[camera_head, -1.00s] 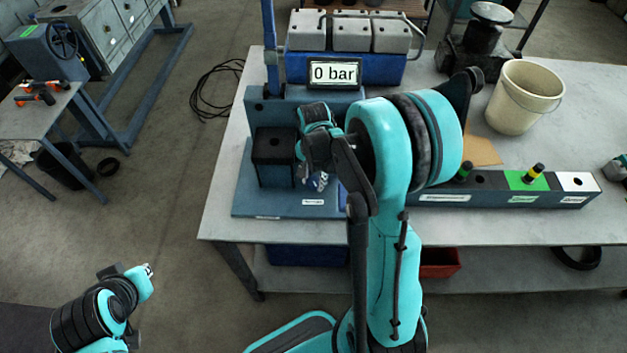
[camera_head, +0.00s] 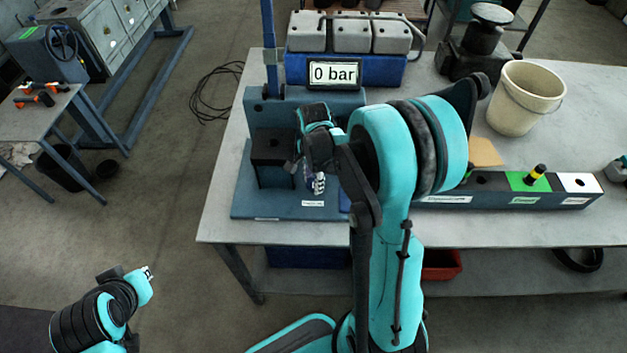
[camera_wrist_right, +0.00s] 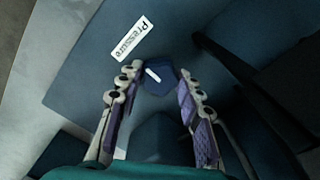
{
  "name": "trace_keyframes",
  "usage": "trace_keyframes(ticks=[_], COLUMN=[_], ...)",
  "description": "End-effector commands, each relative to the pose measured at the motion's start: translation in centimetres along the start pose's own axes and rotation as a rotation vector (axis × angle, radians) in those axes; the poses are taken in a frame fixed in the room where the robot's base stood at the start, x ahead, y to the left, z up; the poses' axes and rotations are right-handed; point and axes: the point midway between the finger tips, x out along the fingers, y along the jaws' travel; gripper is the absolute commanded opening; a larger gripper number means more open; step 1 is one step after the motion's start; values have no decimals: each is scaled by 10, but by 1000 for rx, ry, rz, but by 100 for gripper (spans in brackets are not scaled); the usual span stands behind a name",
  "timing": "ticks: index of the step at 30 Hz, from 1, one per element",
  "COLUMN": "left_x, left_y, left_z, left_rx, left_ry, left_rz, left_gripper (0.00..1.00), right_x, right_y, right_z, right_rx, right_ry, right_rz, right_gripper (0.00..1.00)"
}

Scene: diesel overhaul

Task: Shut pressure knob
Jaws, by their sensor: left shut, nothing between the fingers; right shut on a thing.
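The pressure knob (camera_wrist_right: 158,80) is dark blue with a white pointer mark. In the right wrist view it sits beside a white label reading "Pressure" (camera_wrist_right: 128,38), between the fingers of my right gripper (camera_wrist_right: 157,82), which is shut on it. In the head view this gripper (camera_head: 316,183) is at the front of the blue test stand (camera_head: 262,205); my arm hides the knob there. My left gripper (camera_head: 147,273) is shut and empty, low at the left, away from the table.
A black block (camera_head: 272,160) stands on the stand just left of my right gripper. On the table (camera_head: 450,222) are a blue strip with coloured squares (camera_head: 490,200), a yellow-black piece (camera_head: 536,174) and a cream bucket (camera_head: 525,97). The floor around my left gripper is clear.

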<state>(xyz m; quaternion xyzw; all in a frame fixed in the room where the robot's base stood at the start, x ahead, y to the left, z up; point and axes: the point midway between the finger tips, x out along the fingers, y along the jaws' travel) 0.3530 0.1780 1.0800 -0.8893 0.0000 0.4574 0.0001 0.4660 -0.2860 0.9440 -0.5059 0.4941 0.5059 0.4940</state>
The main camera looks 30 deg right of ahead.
Motion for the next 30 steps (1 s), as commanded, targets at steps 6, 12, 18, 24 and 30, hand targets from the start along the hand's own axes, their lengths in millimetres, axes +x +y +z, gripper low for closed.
trace_keyframes(ticks=[6,12,18,24,30], left_x=[0,0,0,0,0], left_y=[0,0,0,0,0], left_z=[0,0,0,0,0], left_rx=[0,0,0,0,0], left_ry=[0,0,0,0,0], left_rz=[0,0,0,0,0], left_gripper=[0,0,0,0,0], right_x=[0,0,0,-14,-56], right_y=[0,0,0,0,0], right_z=[0,0,0,0,0], right_rx=[1,0,0,0,0], right_ry=[0,0,0,0,0], right_rz=[-1,0,0,0,0], right_gripper=[7,56,56,56,56])
